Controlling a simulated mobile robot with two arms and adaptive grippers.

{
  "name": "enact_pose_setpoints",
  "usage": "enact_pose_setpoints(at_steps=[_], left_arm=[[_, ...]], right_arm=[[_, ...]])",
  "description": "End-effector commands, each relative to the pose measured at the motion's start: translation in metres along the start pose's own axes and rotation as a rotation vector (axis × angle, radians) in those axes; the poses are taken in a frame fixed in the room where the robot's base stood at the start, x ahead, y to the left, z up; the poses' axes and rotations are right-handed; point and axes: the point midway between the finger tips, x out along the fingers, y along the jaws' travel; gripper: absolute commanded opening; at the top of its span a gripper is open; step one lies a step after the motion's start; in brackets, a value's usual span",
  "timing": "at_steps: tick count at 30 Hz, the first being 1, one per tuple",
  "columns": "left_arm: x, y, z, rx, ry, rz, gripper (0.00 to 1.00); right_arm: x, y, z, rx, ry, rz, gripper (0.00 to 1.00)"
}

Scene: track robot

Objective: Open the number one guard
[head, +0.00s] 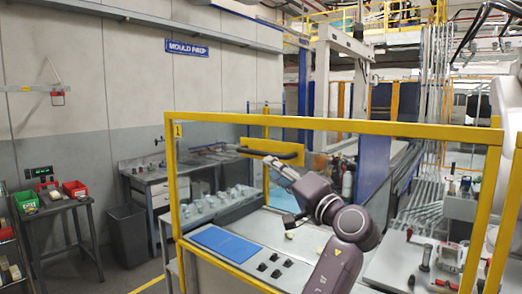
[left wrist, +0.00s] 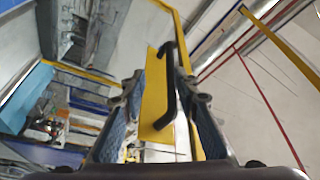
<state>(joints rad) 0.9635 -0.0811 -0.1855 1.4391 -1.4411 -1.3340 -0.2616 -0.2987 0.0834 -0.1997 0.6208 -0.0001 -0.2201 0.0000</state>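The number one guard is a yellow-framed clear panel (head: 330,125) with a small "1" tag (head: 177,130) at its upper left corner. Its black bar handle (head: 272,154) sits on a yellow plate near the top rail. My left gripper (head: 279,168) is just below and beside the handle in the head view. In the left wrist view, my left gripper (left wrist: 165,88) is open, with the black handle (left wrist: 169,85) and the yellow plate (left wrist: 153,98) showing between its fingers. I cannot tell whether the fingers touch the handle. My right gripper is not in view.
Behind the frame is a bench with a blue mat (head: 225,244) and several small dark parts. A grey workbench (head: 150,180), a bin (head: 127,235) and a small table with red and green trays (head: 75,188) stand at the left. Pipes and fixtures fill the right.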

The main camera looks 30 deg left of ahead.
Motion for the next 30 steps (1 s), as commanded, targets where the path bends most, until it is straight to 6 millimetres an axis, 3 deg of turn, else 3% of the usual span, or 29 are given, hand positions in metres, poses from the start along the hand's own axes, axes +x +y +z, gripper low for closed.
enact_pose_setpoints(at_steps=[3, 18, 30], left_arm=[[0.002, -0.018, -0.005, -0.005, -0.008, -0.029, 0.29], [0.070, -0.022, -0.007, -0.001, -0.007, -0.032, 0.29], [0.079, -0.019, -0.005, -0.004, -0.006, -0.031, 0.29]], right_arm=[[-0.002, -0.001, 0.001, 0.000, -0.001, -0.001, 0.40], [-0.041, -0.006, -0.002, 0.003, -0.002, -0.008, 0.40], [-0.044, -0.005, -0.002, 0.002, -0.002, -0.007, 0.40]])
